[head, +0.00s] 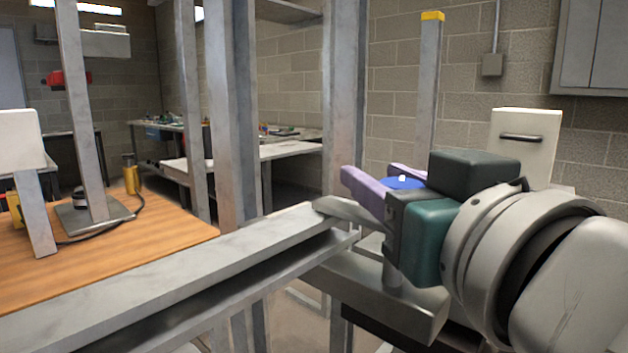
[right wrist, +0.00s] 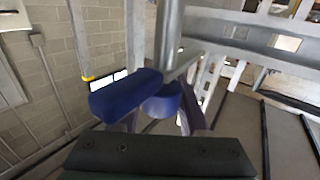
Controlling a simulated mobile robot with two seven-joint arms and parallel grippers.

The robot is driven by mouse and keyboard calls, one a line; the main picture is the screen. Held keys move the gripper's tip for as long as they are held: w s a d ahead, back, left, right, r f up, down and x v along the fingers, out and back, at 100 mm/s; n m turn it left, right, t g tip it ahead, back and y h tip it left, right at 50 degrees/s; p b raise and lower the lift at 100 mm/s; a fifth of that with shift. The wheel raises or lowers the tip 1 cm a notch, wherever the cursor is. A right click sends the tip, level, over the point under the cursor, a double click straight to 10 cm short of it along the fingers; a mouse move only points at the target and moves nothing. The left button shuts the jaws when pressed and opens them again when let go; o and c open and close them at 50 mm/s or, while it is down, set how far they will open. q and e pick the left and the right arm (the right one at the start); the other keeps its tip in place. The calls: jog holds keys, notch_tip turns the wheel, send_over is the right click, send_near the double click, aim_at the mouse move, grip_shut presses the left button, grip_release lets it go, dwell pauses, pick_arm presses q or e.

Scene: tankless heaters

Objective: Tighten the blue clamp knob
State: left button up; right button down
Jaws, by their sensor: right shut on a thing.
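The blue clamp knob (head: 404,182) shows as a small blue piece between the purple fingers of my right gripper (head: 382,180) in the head view. In the right wrist view the blue knob (right wrist: 126,96) shows larger, with a long lobe to the left and a rounded part beside a grey metal post. My right gripper (right wrist: 160,118) is shut on the knob, with a purple finger on each side. The dark gripper body hides part of the knob. My left gripper is not in view.
A long grey metal beam (head: 170,270) crosses in front, with upright metal posts (head: 232,110) behind it. A wooden tabletop (head: 110,255) lies at left. A workbench (head: 270,152) stands farther back. A concrete-block wall (head: 480,75) closes the right side.

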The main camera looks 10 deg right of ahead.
jog(key=shift+d+m+h+b, duration=0.15)
jog(key=shift+m+h+b, duration=0.15)
jog(key=shift+m+h, duration=0.45)
jog(key=shift+d+m+h+b, duration=0.15)
jog(key=shift+m+h+b, duration=0.2)
jog(key=shift+h, duration=0.7)
jog(key=shift+c, duration=2.1)
grip_release()
jog(key=shift+r, duration=0.1)
